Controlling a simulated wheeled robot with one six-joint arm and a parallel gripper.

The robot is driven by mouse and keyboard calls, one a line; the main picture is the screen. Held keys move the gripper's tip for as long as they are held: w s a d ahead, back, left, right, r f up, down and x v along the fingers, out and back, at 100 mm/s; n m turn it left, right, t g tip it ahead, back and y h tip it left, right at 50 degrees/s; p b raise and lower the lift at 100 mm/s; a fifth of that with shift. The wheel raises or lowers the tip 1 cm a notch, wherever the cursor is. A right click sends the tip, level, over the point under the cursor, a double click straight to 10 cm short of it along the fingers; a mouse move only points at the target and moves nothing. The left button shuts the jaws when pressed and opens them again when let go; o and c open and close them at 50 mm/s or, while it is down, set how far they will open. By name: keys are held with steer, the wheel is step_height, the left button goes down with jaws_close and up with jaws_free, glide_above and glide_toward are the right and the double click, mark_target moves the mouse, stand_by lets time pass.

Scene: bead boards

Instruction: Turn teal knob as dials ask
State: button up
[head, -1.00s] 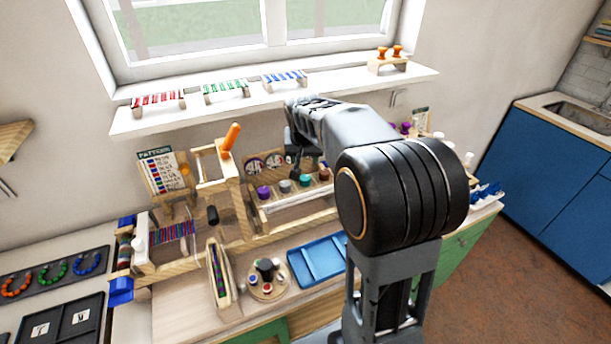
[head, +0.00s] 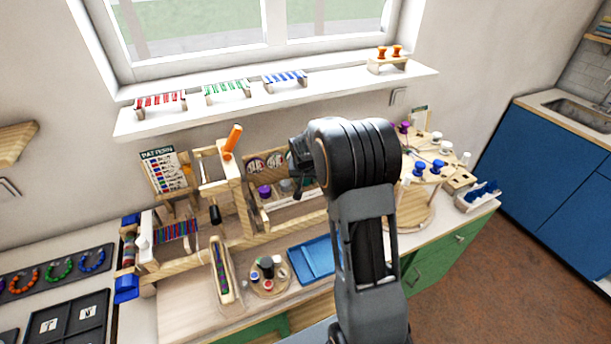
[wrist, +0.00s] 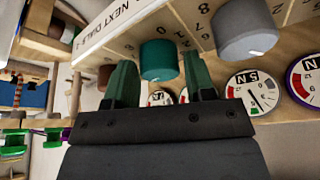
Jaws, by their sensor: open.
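The teal knob (wrist: 160,60) shows in the wrist view, on a pale wooden panel with printed numbers. My gripper (wrist: 159,72) is open, with one green-tipped finger on each side of this knob and visible gaps between. A grey knob (wrist: 246,32) stands to its right, and it also shows in the head view (head: 286,185). Round dials with needles (wrist: 254,92) are in the wrist view; two dials (head: 255,166) show on the stand in the head view. My arm hides the teal knob and most of my gripper in the head view.
A purple knob (head: 264,192) stands left of the grey one. A wooden frame with an orange handle (head: 232,138) rises close to the left. A blue tray (head: 313,258) lies in front, and a board with blue and white knobs (head: 420,168) stands to the right.

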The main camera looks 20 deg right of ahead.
steer(key=c, duration=0.7)
steer(key=shift+o, duration=0.2)
steer(key=shift+n, duration=0.3)
steer(key=shift+f+n+y, duration=0.1)
steer(key=shift+n+y, duration=0.3)
steer(key=shift+n, duration=0.2)
steer(key=shift+d+f+n+y+b, duration=0.15)
steer(key=shift+n+y+b, duration=0.25)
steer(key=shift+n+b, duration=0.65)
steer(key=shift+n+y+b, duration=0.4)
steer(key=shift+n+b, duration=0.45)
steer(key=shift+b, duration=0.1)
steer(key=shift+n+b, duration=0.5)
steer(key=shift+b, duration=0.05)
steer(key=shift+r, duration=0.2)
